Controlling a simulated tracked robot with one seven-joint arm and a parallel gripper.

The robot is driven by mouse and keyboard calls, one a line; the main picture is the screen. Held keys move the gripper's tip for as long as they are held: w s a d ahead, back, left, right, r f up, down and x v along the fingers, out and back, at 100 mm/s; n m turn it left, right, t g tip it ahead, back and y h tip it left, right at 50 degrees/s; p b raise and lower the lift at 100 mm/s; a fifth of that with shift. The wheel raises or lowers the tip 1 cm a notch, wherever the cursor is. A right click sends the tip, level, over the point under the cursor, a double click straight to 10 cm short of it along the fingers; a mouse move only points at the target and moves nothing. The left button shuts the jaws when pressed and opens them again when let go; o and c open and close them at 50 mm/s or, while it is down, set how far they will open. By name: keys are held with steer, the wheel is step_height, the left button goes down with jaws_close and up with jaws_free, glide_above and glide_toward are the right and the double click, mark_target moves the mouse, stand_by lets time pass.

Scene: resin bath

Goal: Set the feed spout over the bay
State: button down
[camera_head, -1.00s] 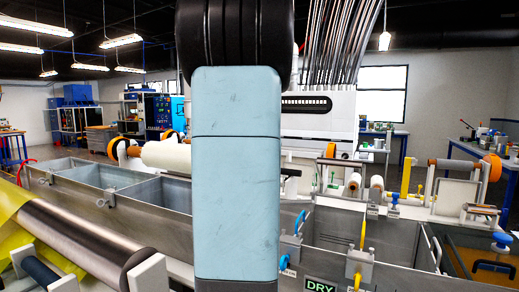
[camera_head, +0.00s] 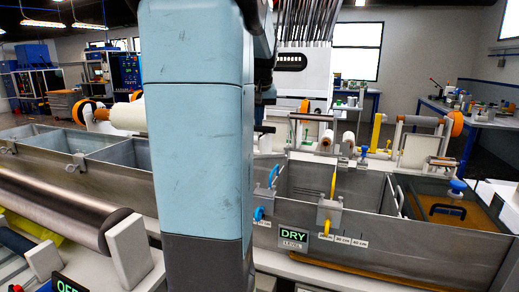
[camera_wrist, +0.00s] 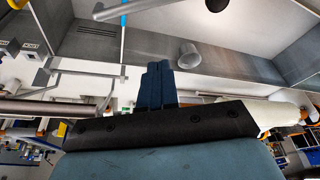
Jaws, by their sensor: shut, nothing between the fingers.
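An open grey steel bay (camera_head: 350,218) stands right of my arm in the head view, with a DRY level sign (camera_head: 293,236) on its front. A yellow-handled valve (camera_head: 331,205) and blue levers (camera_head: 262,208) are on its front rim. In the wrist view, a steel basin (camera_wrist: 235,40) fills the top. A bent grey pipe (camera_wrist: 140,8) crosses its edge and a short grey cylinder (camera_wrist: 188,56) shows in it. I cannot tell which is the feed spout. My gripper (camera_wrist: 156,66) is shut and empty, apart from both. My arm hides it in the head view.
Steel tank compartments (camera_head: 90,150) stand at left and a metal roller (camera_head: 65,205) at front left. A brown-windowed lid with a black handle (camera_head: 450,205) lies right of the bay. Spools and a workbench (camera_head: 480,120) stand behind.

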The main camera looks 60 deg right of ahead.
step_height(320, 180, down, 10)
steer(key=shift+s+f, duration=0.15)
steer(key=shift+s, duration=0.1)
stand_by(0.7)
steer(key=shift+a, duration=0.15)
steer(key=shift+s+a, duration=0.45)
steer(key=shift+a, duration=0.05)
steer(key=shift+d, duration=0.1)
